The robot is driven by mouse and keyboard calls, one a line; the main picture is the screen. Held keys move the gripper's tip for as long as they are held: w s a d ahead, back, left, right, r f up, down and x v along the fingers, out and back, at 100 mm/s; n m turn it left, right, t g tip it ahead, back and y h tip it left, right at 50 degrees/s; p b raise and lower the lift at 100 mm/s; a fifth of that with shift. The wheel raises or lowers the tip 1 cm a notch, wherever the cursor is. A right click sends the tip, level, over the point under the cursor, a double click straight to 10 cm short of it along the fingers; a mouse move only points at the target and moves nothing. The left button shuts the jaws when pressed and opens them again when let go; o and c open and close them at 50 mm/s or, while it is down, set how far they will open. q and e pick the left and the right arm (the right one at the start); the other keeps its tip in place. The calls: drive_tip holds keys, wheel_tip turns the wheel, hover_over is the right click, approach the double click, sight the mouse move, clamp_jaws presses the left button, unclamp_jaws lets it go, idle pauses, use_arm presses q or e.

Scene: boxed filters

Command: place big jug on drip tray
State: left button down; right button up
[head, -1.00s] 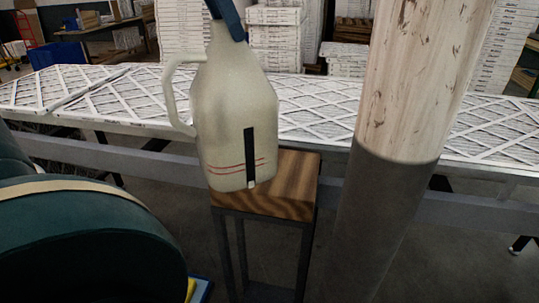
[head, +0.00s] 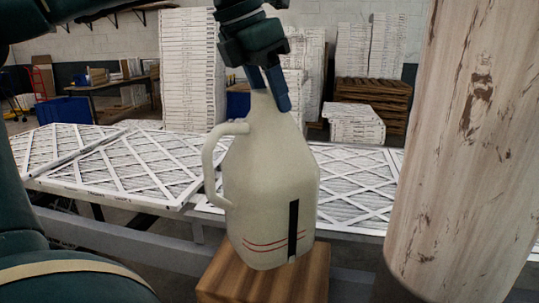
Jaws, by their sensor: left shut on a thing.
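The big jug (head: 265,185) is cream-white, with a side handle on its left, red lines and a black vertical strip low on its front. My left gripper (head: 268,85) comes down from above, shut on the jug's neck. The jug hangs slightly tilted over a small wooden-topped stand (head: 265,275). Its base overlaps the far part of the wooden top in the picture; I cannot tell whether it touches. No drip tray can be made out. My right gripper is not in view.
A thick pale post (head: 470,140) with a scuffed surface stands close on the right. Behind the jug runs a long bench of white lattice filters (head: 110,165). Stacked white boxes (head: 193,70) and a wooden pallet stack (head: 372,100) are farther back.

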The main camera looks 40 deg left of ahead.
sight(269, 131)
use_arm(q)
drive_tip(key=shift+f, duration=3.1)
drive_tip(key=shift+f, duration=0.2)
drive_tip(key=c, duration=0.7)
unclamp_jaws()
